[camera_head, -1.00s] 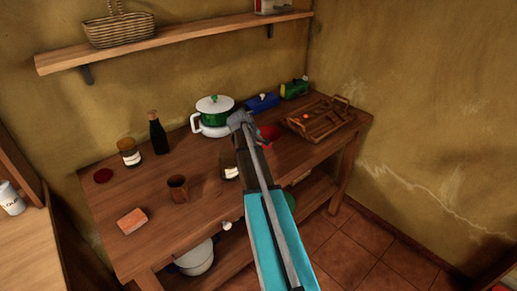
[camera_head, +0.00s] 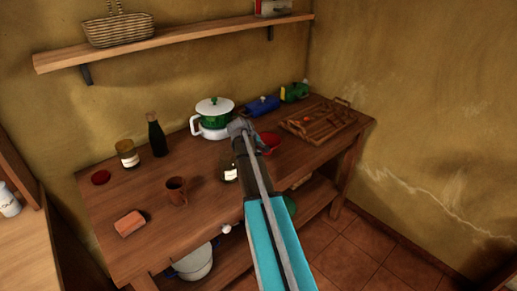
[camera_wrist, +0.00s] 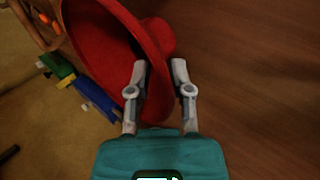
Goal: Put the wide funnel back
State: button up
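The wide funnel (camera_head: 270,141) is red, at the back right of the wooden counter, partly hidden behind my arm. In the wrist view the red funnel (camera_wrist: 110,50) fills the upper left, its wide mouth turned to the left and tilted. My gripper (camera_wrist: 159,68) has its two grey fingers close together with red funnel wall between them. It looks shut on the funnel near its rim. In the head view my gripper (camera_head: 240,128) is small and partly hides the contact, and whether the funnel touches the counter cannot be made out.
A slatted wooden tray (camera_head: 318,122) lies to the right, and a blue item (camera_head: 263,105) and green item (camera_head: 294,91) stand behind. A white-green pot (camera_head: 213,113), dark bottle (camera_head: 157,136), jar (camera_head: 127,154), mug (camera_head: 176,190) and brick (camera_head: 129,223) stand left. A shelf (camera_head: 180,38) hangs above.

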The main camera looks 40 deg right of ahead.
jog(key=shift+r, duration=0.1)
dwell(0.4)
jog(key=shift+p+v, duration=1)
jog(key=shift+v, duration=0.05)
jog(key=p+v, duration=0.7)
jog(key=v, duration=0.3)
jog(key=shift+p, duration=0.4)
